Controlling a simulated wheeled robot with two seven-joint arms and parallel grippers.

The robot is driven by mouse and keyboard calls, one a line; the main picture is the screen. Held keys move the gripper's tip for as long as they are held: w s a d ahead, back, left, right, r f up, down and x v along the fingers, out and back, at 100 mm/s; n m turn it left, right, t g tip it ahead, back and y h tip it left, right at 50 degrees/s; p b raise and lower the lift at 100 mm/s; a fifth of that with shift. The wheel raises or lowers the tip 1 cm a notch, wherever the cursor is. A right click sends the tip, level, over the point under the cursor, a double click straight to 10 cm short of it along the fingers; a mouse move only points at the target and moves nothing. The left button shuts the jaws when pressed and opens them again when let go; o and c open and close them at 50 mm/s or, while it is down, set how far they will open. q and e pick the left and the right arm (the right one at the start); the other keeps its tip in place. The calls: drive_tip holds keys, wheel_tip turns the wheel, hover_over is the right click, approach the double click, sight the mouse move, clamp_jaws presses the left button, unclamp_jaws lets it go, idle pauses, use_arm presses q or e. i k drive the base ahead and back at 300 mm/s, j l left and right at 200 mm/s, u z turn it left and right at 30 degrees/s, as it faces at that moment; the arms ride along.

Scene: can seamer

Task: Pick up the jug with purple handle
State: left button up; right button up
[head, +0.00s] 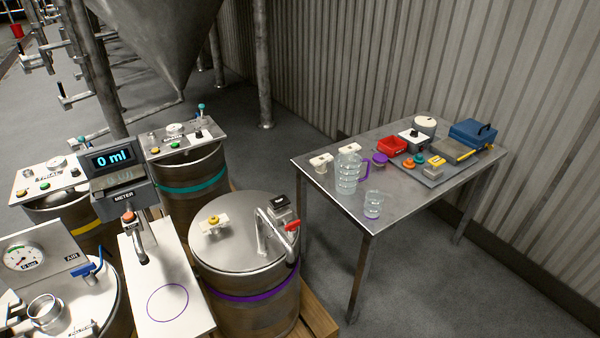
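The clear jug with a purple handle (347,174) stands upright on the metal table (314,174), towards its left end. Its handle is on the right side of the jug as seen in the head view. A smaller clear cup (373,204) stands in front of it, near the table's front edge. Neither of my grippers shows in the head view, so their state is hidden.
A purple round piece (380,159), red tray (391,146) and blue case (473,134) are on the table. A meter (118,175) reads 0 ml. Floor before the table is clear.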

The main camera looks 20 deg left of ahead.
sight(353, 173)
drive_tip(key=i+l+u, duration=0.2)
drive_tip(key=u, duration=0.25)
drive_tip(key=i+l+u, duration=0.15)
drive_tip(key=l+u, duration=0.25)
drive_tip(key=i+l+u, duration=0.15)
drive_tip(key=u, duration=0.3)
drive_tip(key=l, duration=0.1)
